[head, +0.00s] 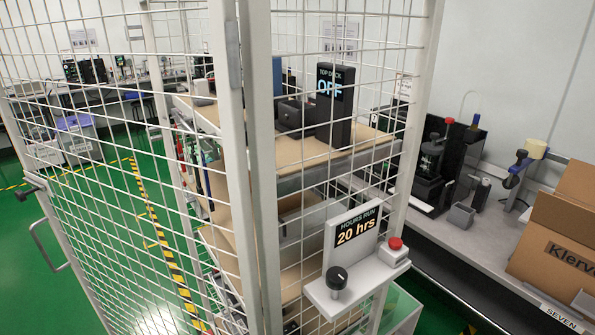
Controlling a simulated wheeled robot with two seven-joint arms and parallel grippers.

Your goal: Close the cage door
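The cage door (105,200) is a white wire-mesh panel filling the left of the head view. Its right edge meets a white post (262,180), where a hinge (233,55) shows. Its free edge is at the far left, with a black latch (35,183) and a grey pull handle (48,245). The free edge stands apart from any visible cage post, so the door looks swung open; the exact angle is hard to tell. Neither of my grippers is in view.
Inside the cage, shelves (340,160) hold a black "OFF" display (336,105). A bracket on the front mesh carries an "HOURS RUN 20 hrs" sign (355,232), a black knob (336,278) and a red button (395,243). A cardboard box (560,235) sits on the right bench. Green floor shows left.

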